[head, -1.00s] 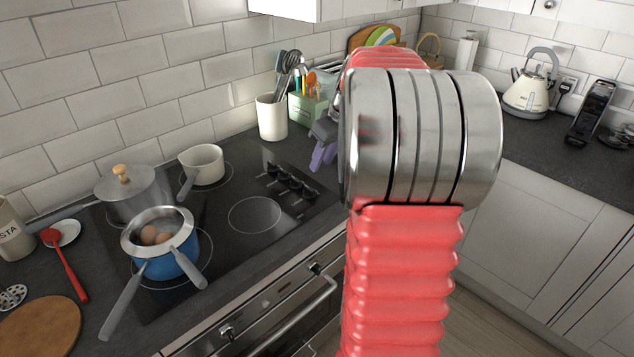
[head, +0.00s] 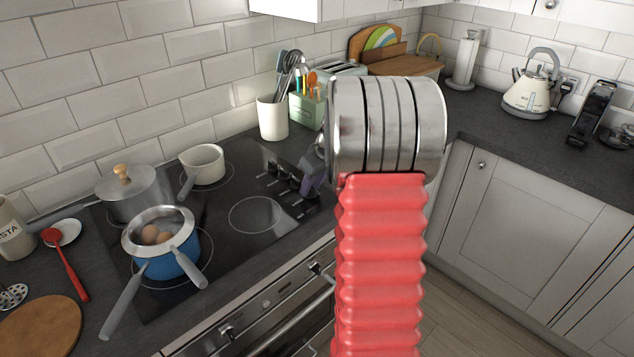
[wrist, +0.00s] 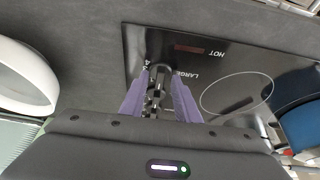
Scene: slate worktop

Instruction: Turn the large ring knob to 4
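The large ring knob (wrist: 161,73) is the end knob in the row, beside the printed word LARGE in the wrist view. A digit 4 is printed close to its left. My gripper (wrist: 160,78) has two purple fingers standing apart, one on each side of this knob. I cannot tell whether they touch it. In the head view my gripper (head: 311,178) is over the front end of the knob row, at the hob's right side, and partly hides it. The knob's pointer direction is not clear.
The black hob (head: 228,185) carries a blue pan (head: 172,262) with eggs, a lidded grey pot (head: 137,194) and a white pan (head: 203,163). A utensil crock (head: 272,118) and green holder (head: 306,108) stand behind the knobs. Other knobs (head: 272,168) sit close by.

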